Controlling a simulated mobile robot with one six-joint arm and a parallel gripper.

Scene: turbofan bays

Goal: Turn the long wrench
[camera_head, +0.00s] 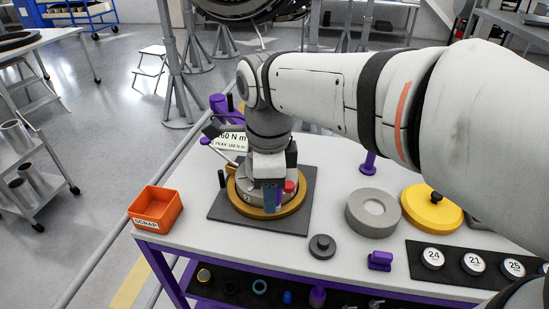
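My gripper (271,192) points down over a round fixture with a brass-coloured ring (241,206) on a dark square plate (222,212). Its fingertips are close to the fixture's centre, and the arm hides much of them. I cannot tell whether they hold anything. A red knob (290,187) shows just right of the fingers. A thin grey bar (222,154) with a purple end slants beside the gripper's left side; it may be part of the long wrench, but most of it is hidden. A readout sign (229,141) behind it reads about 160 N m, peak 160 N m.
An orange scrap bin (156,210) stands at the bench's left edge. To the right are a grey ring (372,212), a yellow disc with a black knob (432,207), a small dark knob (322,246), a purple block (380,260) and numbered discs (472,263). Bare bench (340,165) shows between.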

